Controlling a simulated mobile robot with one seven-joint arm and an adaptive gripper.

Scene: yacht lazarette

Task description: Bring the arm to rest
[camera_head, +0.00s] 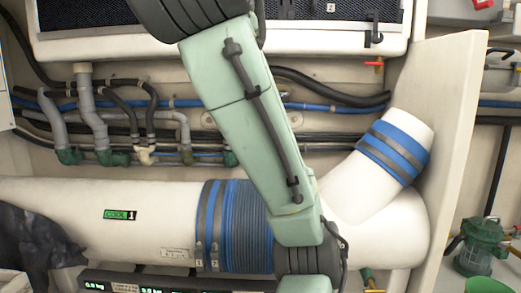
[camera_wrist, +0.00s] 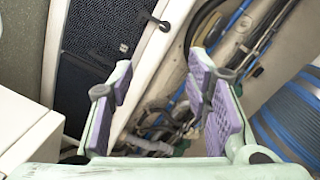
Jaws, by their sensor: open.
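My pale green arm (camera_head: 240,130) crosses the middle of the head view, running from the top edge down to a dark joint near the bottom edge. My gripper is out of frame in the head view. In the wrist view my gripper (camera_wrist: 160,105) shows two fingers with purple pads, spread apart. Nothing is between the pads. Behind the fingers are a dark mesh panel, its white frame and hoses, at a distance I cannot tell.
A large white pipe (camera_head: 90,215) with blue and grey bands spans the lower head view, with an angled branch (camera_head: 400,145) at right. Hoses (camera_head: 100,110) run along the wall. A mesh-fronted box (camera_head: 90,45) is above. A green strainer (camera_head: 482,245) stands at right.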

